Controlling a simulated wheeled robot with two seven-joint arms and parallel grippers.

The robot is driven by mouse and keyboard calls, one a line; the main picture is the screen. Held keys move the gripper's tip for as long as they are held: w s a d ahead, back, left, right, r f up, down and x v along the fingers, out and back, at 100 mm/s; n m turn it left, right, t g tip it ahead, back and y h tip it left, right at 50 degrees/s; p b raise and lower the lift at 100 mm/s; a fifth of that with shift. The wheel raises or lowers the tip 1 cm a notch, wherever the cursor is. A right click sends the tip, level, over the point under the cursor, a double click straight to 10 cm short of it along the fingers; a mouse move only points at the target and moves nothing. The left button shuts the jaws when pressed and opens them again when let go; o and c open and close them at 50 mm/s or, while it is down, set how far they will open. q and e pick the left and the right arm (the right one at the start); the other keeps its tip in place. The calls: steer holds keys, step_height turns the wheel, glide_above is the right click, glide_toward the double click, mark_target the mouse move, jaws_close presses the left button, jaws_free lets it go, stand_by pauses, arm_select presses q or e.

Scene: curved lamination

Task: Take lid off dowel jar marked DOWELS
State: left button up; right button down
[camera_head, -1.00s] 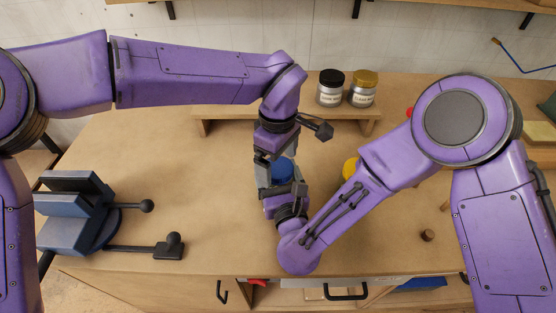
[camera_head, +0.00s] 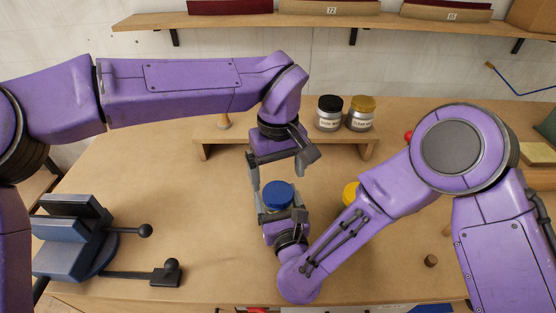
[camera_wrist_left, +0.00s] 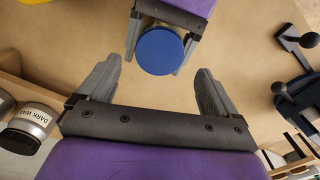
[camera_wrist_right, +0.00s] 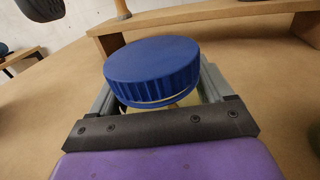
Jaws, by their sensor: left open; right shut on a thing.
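A jar with a ribbed blue lid (camera_head: 279,193) stands in the middle of the bench; the lid also shows in the left wrist view (camera_wrist_left: 160,50). In the right wrist view the lid (camera_wrist_right: 153,70) sits over the jar's mouth, slightly tilted in the picture; I cannot tell whether it is loose. My right gripper (camera_head: 283,214) is shut around the jar's body below the lid. My left gripper (camera_head: 277,174) is open and empty, above and beside the lid, fingers apart from it. No label is readable on this jar.
A low wooden riser (camera_head: 220,138) at the back holds a black-lidded jar (camera_head: 329,113) and a gold-lidded jar (camera_head: 361,114). A yellow lid (camera_head: 350,193) is partly behind my right arm. A blue vise-like fixture (camera_head: 75,235) stands at left. The front bench is mostly clear.

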mark_target(278, 192)
arm_select(q)
step_height(278, 192, down, 5)
stand_by(0.3)
steer(key=c, duration=1.1)
steer(key=n, duration=0.7)
steer(key=o, duration=1.2)
steer(key=shift+c, duration=0.2)
